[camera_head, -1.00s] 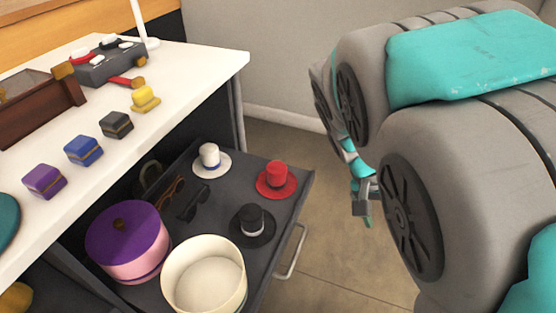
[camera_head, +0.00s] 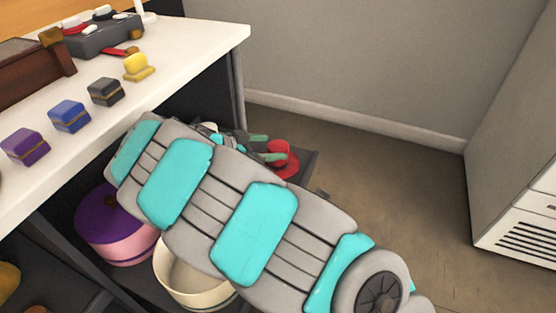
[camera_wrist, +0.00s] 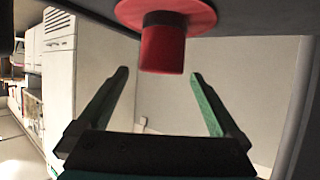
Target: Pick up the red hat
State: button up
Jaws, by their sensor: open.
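The red hat (camera_head: 285,158), with a band round its crown, lies in the open drawer near its far right corner. My gripper (camera_head: 265,147) is open, with green fingers reaching toward the hat from the left; part of the hat is behind them. In the wrist view the red hat (camera_wrist: 162,50) appears upside down, its crown between the lines of the two open fingers and just beyond their tips. The space between the fingers (camera_wrist: 159,76) is empty. I cannot tell whether a finger touches the hat.
My arm covers most of the drawer, including where the black hat stood. A purple-lidded pink box (camera_head: 122,240) and a cream round box (camera_head: 190,280) show beside it. The white counter (camera_head: 190,60) overhangs the drawer. Floor to the right is clear up to a white cabinet (camera_head: 515,190).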

aim_at(286, 150)
jog(key=shift+s+a+f, duration=0.1)
jog(key=shift+s+f, duration=0.1)
jog(key=shift+f, duration=0.2)
jog(key=shift+x, duration=0.9)
jog(key=x, duration=0.5)
jog(key=shift+w+f+p, duration=0.25)
jog(key=shift+f+p, duration=0.1)
jog(key=c, duration=1.3)
